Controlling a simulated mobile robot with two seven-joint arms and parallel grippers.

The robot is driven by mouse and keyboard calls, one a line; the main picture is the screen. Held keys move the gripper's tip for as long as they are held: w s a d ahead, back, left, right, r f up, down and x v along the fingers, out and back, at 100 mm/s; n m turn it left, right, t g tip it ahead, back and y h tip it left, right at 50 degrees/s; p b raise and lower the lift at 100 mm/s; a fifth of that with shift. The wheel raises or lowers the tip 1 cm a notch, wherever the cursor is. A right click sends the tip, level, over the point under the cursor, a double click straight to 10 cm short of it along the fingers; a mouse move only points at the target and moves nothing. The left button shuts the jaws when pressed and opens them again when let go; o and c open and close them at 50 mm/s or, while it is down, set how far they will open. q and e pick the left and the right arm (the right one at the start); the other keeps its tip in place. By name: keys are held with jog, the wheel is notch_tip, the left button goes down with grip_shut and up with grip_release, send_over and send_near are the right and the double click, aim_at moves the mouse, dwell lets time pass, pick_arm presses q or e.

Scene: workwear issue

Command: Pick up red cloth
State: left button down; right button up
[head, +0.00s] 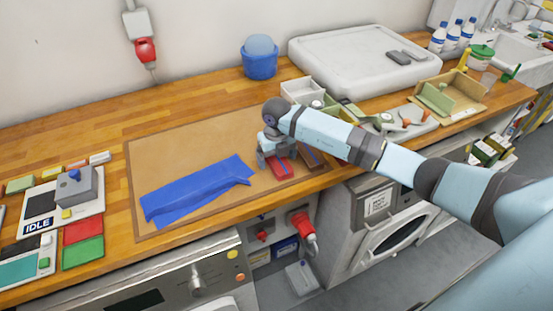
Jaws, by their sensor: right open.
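A small red folded piece (281,169), which looks like the red cloth, lies on the brown mat (190,137) near the counter's front edge. My right gripper (274,158) points down directly over it, open, and its fingers hide part of the red piece. I cannot tell whether the fingers touch it. A blue cloth (197,190) lies spread on the mat to the left of the gripper. My left gripper is not in view.
A brownish-red item (312,158) lies just right of the gripper. Behind stand a grey bin (302,91), a blue bucket (260,64) and a white tray (345,70). Red (83,230) and green (82,252) squares lie at the left. The mat's upper left is clear.

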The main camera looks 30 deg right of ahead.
jog(key=shift+f, duration=0.2)
jog(key=c, duration=1)
